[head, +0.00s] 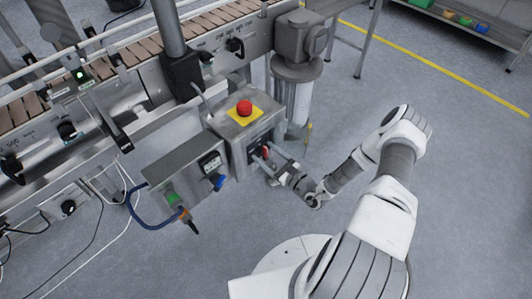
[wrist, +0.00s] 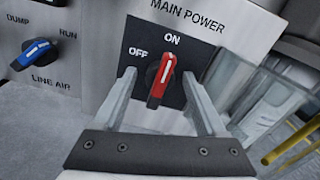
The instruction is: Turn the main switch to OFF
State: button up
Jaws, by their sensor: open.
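The main switch (wrist: 160,82) is a red rotary handle with a white stripe on a black plate labelled MAIN POWER, with ON at the top and OFF at the left. Its white stripe points up, toward ON. In the head view the switch (head: 265,152) shows small on the front of the grey box. My gripper (wrist: 160,92) is open, with one finger on each side of the red handle. I cannot tell whether either finger touches it. My gripper also shows in the head view (head: 270,158) at the box front.
A blue LINE AIR knob (wrist: 36,52) marked DUMP and RUN is left of the switch. A red emergency button (head: 244,108) tops the box. A grey control box (head: 180,165) stands to the left. Open floor lies right.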

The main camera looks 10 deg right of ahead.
grip_shut()
jog(key=shift+n, duration=0.3)
jog(key=n+p, duration=0.2)
jog(key=n, duration=0.1)
jog(key=shift+r+p, duration=0.15)
jog(key=shift+p, duration=0.2)
jog(key=n+p, duration=0.3)
jog(key=n, duration=0.3)
jog(key=n+p, duration=0.2)
jog(key=n, duration=0.2)
jog(key=shift+n+p, duration=1.05)
jog(key=shift+n, duration=1.05)
jog(key=shift+f, duration=0.2)
